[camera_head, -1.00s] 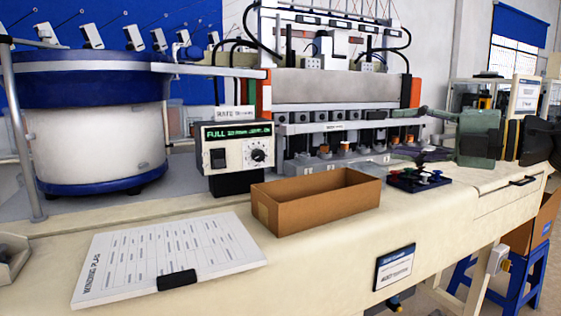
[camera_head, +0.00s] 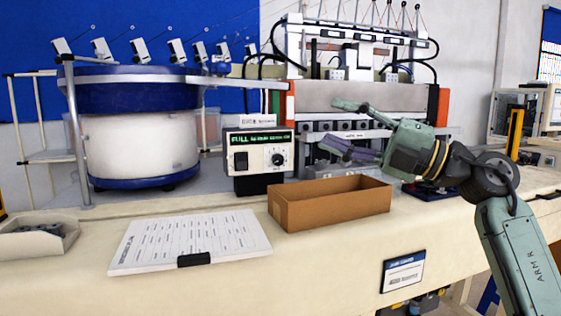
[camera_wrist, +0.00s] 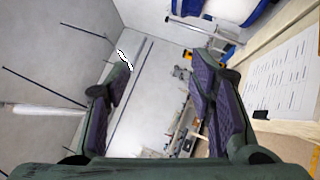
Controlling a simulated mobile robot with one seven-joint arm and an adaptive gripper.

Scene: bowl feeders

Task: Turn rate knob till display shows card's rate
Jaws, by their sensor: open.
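The control box (camera_head: 246,167) stands on the bench beside the bowl feeder. Its green display (camera_head: 258,138) begins with "FULL"; the rest is too small to read. The round rate knob (camera_head: 278,159) is on its front face, at the lower right. A white card (camera_head: 259,120) stands on top of the box; its rate cannot be read. My gripper (camera_head: 340,127) is open and empty, to the right of the box and above the cardboard box, apart from the knob. In the wrist view its two fingers (camera_wrist: 160,85) are spread with nothing between them.
An open cardboard box (camera_head: 330,213) sits on the bench in front of the control box. A winding plan sheet (camera_head: 190,240) lies to its left, and also shows in the wrist view (camera_wrist: 285,75). The bowl feeder (camera_head: 140,140) and winding machine (camera_head: 360,100) stand behind.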

